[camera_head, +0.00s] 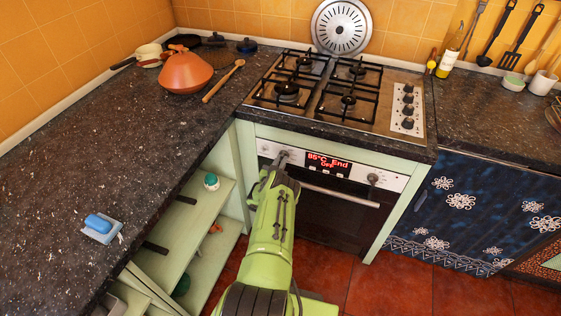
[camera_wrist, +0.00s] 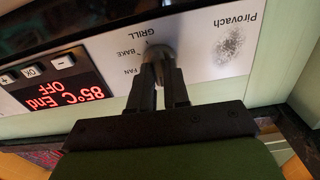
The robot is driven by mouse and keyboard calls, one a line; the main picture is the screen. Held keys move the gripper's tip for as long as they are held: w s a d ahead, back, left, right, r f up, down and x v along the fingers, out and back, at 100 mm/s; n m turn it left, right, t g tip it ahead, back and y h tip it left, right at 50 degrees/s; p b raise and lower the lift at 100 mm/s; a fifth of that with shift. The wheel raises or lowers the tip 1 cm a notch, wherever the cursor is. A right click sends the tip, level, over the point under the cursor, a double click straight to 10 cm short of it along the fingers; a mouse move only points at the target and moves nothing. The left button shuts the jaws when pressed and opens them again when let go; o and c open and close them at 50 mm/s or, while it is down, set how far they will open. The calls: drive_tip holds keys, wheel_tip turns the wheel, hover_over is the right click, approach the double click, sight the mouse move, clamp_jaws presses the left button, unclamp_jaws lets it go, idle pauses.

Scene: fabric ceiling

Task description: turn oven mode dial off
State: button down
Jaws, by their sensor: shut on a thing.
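The oven (camera_head: 330,215) stands below the cooktop, with a pale control panel along its top. The mode dial (camera_wrist: 161,52) is a grey knob with GRILL, BAKE and FAN printed around it in the wrist view, which shows the panel upside down. My gripper (camera_wrist: 163,72) is shut on this dial, one finger on each side. In the head view my gripper (camera_head: 283,160) reaches the panel's left end and mostly hides the dial. The dial's pointer cannot be made out. The red display (camera_head: 328,162) reads 85°C End and OFF.
A second oven knob (camera_head: 373,179) is at the panel's right. The oven handle (camera_head: 340,196) runs below the panel. Open shelves (camera_head: 190,225) stand close to the left of my arm. The cooktop (camera_head: 335,95) and dark counter (camera_head: 90,150) are above.

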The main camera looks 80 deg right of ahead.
drive_tip(key=shift+a+f+n, duration=0.1)
drive_tip(key=shift+f+n, duration=0.15)
drive_tip(key=shift+n, duration=0.15)
drive_tip(key=c, duration=1.1)
unclamp_jaws()
drive_tip(key=shift+r, duration=0.15)
drive_tip(key=w+a+p, duration=0.1)
drive_tip(key=a+p, duration=0.5)
drive_tip(key=a, duration=0.9)
drive_tip(key=shift+w+a, duration=0.2)
drive_tip(key=shift+a, duration=0.1)
